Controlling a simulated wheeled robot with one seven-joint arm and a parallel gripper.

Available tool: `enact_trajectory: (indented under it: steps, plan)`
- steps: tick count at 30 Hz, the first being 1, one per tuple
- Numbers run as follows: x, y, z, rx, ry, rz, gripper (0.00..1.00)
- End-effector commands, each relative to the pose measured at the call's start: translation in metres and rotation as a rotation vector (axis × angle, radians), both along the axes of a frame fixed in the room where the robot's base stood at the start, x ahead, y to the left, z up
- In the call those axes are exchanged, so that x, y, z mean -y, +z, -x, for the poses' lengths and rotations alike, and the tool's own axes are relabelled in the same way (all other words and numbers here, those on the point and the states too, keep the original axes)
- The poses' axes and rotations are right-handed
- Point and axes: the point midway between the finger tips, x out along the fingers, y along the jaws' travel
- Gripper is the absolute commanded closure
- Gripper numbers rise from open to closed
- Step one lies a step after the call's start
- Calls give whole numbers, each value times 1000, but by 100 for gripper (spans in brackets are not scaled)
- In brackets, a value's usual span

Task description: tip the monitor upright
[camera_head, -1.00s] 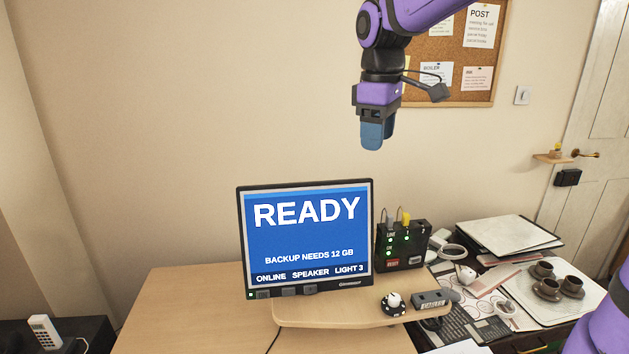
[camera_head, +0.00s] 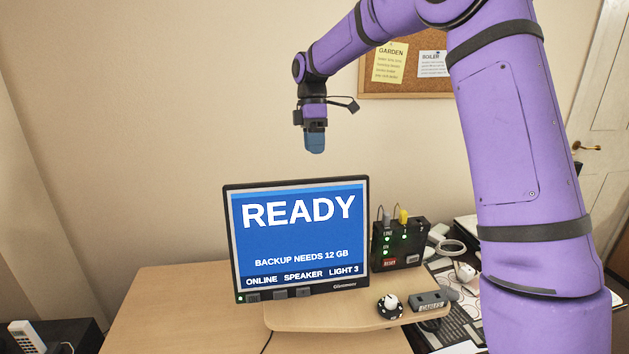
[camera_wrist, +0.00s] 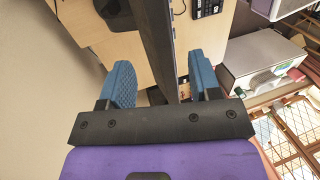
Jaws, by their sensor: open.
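The monitor (camera_head: 300,225) stands on the wooden desk in the head view, its blue screen lit and reading READY. Its exact lean back or forward cannot be told from the front. My gripper (camera_head: 315,148) hangs above the monitor's top edge, pointing down, with a visible gap in the head view. In the wrist view my gripper (camera_wrist: 163,82) is open, and the monitor's dark edge (camera_wrist: 155,45) runs between the two blue fingers as a band. Neither finger clearly touches it. The monitor's back and foot are hidden in the head view.
A black box with green lights and cables (camera_head: 400,247) stands right of the monitor. A round knob (camera_head: 390,305) and a small grey device (camera_head: 430,300) sit on the raised shelf (camera_head: 340,317). The desk's left side (camera_head: 165,310) is clear. A white handset (camera_head: 25,338) is at far left.

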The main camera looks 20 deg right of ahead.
Motion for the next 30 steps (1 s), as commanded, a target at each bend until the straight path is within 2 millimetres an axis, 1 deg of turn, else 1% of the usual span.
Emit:
enact_trajectory:
  steps: [1, 9, 15, 21, 29, 30]
  plan:
    - [0, -8, 3, -3, -1, 1, 43]
    - [-3, -54, 15, -3, -1, 1, 43]
    - [-4, -79, 21, -2, -1, 1, 43]
    - [-5, -88, 24, 0, -2, 1, 43]
    - [-5, -89, 24, 1, -2, 1, 43]
    - [-5, -89, 24, 1, -2, 1, 52]
